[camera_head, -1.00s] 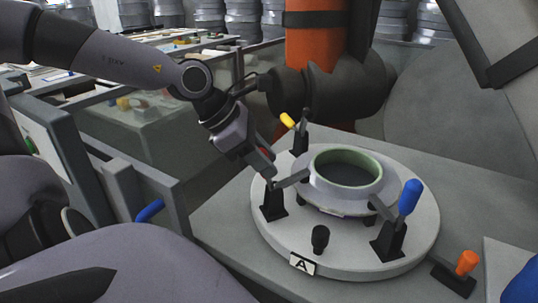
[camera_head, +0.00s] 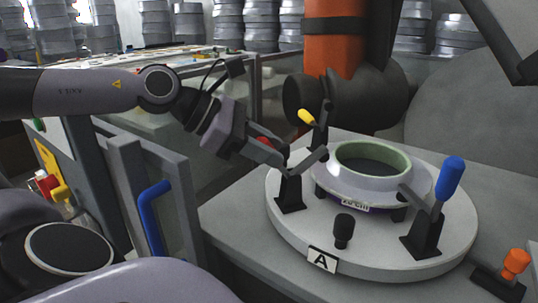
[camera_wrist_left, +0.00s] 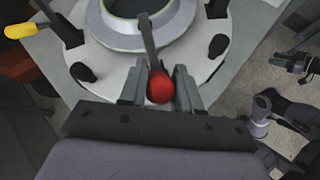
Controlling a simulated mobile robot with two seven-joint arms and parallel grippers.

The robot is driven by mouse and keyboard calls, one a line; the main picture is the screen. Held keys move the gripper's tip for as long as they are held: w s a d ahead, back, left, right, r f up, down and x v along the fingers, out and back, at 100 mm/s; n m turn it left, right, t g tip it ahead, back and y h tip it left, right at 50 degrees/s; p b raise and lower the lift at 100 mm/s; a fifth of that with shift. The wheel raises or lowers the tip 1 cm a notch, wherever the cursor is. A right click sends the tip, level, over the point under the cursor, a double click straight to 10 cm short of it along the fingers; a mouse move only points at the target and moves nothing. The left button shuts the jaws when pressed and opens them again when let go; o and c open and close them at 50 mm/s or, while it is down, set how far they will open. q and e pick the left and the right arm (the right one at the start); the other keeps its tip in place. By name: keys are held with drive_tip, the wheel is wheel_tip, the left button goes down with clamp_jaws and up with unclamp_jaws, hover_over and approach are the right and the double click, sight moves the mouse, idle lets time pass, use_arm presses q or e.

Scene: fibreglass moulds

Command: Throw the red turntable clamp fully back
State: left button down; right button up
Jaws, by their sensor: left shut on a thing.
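The red turntable clamp (camera_head: 290,192) stands at the left edge of the round white turntable (camera_head: 375,262). Its dark bar points up and right, with its tip by the ring mould's left rim. My left gripper (camera_head: 277,157) reaches in from the left and is shut on the clamp's red handle, which is mostly hidden in the head view. In the left wrist view the red knob (camera_wrist_left: 160,88) sits between the two fingers. The ring mould (camera_head: 372,178), grey with a green inner rim, lies at the turntable's middle.
A yellow-handled clamp (camera_head: 307,117) stands behind and a blue-handled clamp (camera_head: 450,180) at the right. A black knob (camera_head: 343,228) and an A label (camera_head: 322,261) are in front. An orange-handled fitting (camera_head: 514,265) is at far right. An orange post (camera_head: 331,45) rises behind.

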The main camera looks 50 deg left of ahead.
idle(0.5)
use_arm(q)
drive_tip(key=c, duration=0.9)
unclamp_jaws()
drive_tip(key=shift+o, duration=0.2)
drive_tip(key=shift+s, duration=0.1)
drive_tip(key=v, duration=0.7)
drive_tip(key=shift+b, duration=0.35)
drive_tip(key=shift+a, duration=0.1)
